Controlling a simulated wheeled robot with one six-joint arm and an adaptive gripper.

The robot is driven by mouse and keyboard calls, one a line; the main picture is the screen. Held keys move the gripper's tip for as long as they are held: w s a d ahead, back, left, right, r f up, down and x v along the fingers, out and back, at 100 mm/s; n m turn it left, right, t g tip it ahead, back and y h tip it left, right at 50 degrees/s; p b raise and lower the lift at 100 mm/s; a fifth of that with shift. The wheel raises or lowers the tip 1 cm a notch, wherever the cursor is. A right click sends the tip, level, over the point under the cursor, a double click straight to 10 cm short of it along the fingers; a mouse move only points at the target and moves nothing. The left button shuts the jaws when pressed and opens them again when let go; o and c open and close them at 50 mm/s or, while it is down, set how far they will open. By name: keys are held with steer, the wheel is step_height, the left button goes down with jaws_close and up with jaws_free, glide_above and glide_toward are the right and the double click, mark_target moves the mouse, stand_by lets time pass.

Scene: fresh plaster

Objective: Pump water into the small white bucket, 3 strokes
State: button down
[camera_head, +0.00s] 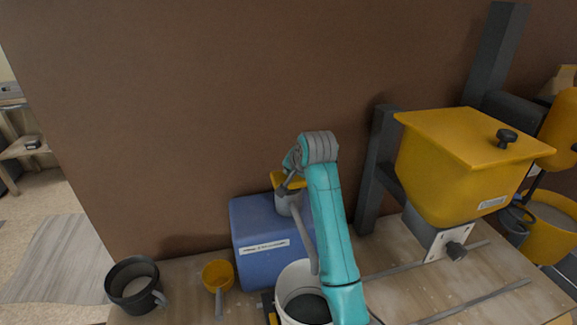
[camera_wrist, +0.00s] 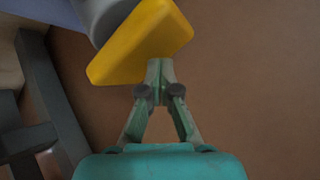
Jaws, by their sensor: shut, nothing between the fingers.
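The blue water container (camera_head: 262,222), with a white label, stands against the brown wall. On its top is a pump with a yellow head (camera_head: 279,180) and a grey collar and spout (camera_head: 304,235) that reaches down toward the bucket. The small white bucket (camera_head: 290,275) stands in front of the container, partly hidden by my arm; its inside looks dark low down. My gripper (camera_head: 291,170) is shut and empty at the pump head. In the wrist view the closed fingertips (camera_wrist: 159,66) overlap the edge of the yellow head (camera_wrist: 140,42); I cannot tell whether they touch.
A dark mug (camera_head: 133,284) and a yellow scoop (camera_head: 217,276) are on the bench at left. The bench front right is mostly clear.

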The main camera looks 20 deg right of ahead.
steer(key=shift+r, duration=2.55)
steer(key=shift+r, duration=0.15)
steer(key=shift+r, duration=2.35)
step_height(320, 180, up, 4)
steer(key=shift+f, duration=0.1)
steer(key=shift+f, duration=4.4)
steer(key=shift+f, duration=0.15)
